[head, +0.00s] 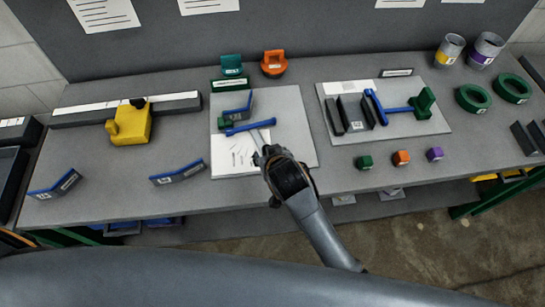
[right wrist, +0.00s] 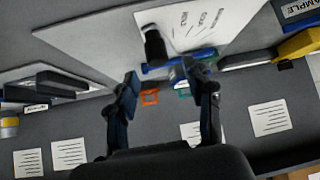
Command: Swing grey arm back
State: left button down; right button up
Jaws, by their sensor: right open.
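On the middle light board (head: 300,150) lie a long blue bar (head: 250,126), a blue-and-grey angled piece (head: 238,106) and a small green cylinder (head: 225,122). A thin pale grey rod (head: 263,138) runs from near the bar toward my right gripper (head: 268,155). I cannot tell for sure which part is the grey arm. My right gripper is over the board's near half, its fingers apart. In the right wrist view, the blue bar (right wrist: 160,69) and a dark stubby cylinder (right wrist: 154,46) show just beyond the open fingers (right wrist: 160,78). My left gripper is not in view.
A second board (head: 440,125) at right holds grey blocks (head: 352,112), a blue T-handle (head: 390,109) and a green block (head: 422,102). A yellow block (head: 130,125) sits at a long bar at left. Orange (head: 274,63) and green (head: 231,65) pieces stand behind.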

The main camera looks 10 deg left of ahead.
jog(key=v, duration=0.5)
jog(key=shift+s+r, duration=0.25)
jog(key=shift+s, duration=0.05)
